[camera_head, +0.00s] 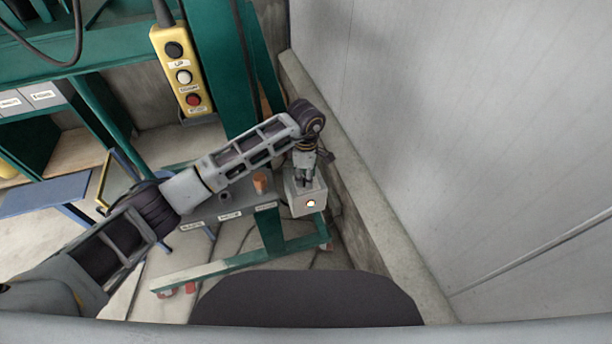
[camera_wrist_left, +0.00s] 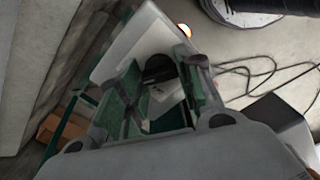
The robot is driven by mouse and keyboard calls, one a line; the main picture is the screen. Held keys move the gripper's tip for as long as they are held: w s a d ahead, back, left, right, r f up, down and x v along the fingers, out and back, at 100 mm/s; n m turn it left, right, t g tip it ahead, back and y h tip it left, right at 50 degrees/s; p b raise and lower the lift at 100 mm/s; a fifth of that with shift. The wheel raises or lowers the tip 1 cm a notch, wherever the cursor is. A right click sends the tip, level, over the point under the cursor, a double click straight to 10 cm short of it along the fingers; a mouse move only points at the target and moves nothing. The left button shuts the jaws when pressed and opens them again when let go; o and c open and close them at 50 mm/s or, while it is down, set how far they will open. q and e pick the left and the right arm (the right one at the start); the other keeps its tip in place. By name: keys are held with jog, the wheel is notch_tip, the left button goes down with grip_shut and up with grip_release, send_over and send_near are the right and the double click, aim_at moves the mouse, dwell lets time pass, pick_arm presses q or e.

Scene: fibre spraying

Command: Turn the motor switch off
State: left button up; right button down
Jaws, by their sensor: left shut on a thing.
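The motor switch box (camera_head: 296,198) is a light grey box at the end of the green frame, beside the wall. A small round lamp (camera_head: 310,203) glows on its front face. My left gripper (camera_head: 307,181) points down onto the top of the box. In the left wrist view the pale box (camera_wrist_left: 133,38) lies under the fingers, and the lamp (camera_wrist_left: 186,30) glows at its edge. My left gripper (camera_wrist_left: 168,90) is shut on the black switch knob (camera_wrist_left: 158,68), which sits between the fingers. The knob's exact setting is hard to tell. My right gripper is in neither view.
A yellow pendant (camera_head: 181,72) with black, white and red buttons hangs on the green frame (camera_head: 228,75). An orange-brown piece (camera_head: 261,182) stands left of the box on a labelled grey panel (camera_head: 205,211). The large grey wall (camera_head: 450,130) bounds the right side.

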pick_arm(q)
jog(key=shift+n+b, duration=0.4)
jog(key=shift+n, duration=0.5)
jog(key=shift+n+b, duration=0.4)
jog(key=shift+n, duration=0.5)
jog(key=n+b, duration=0.1)
jog(key=n, duration=0.3)
jog(key=shift+n+b, duration=0.3)
jog(key=shift+b, duration=0.05)
jog(key=n+b, duration=0.1)
jog(key=n, duration=0.1)
jog(key=shift+n, duration=1.2)
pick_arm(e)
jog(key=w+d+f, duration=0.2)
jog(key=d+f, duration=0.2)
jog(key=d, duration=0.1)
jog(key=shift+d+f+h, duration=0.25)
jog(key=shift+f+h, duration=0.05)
pick_arm(q)
jog(key=shift+n, duration=0.3)
jog(key=o, duration=1)
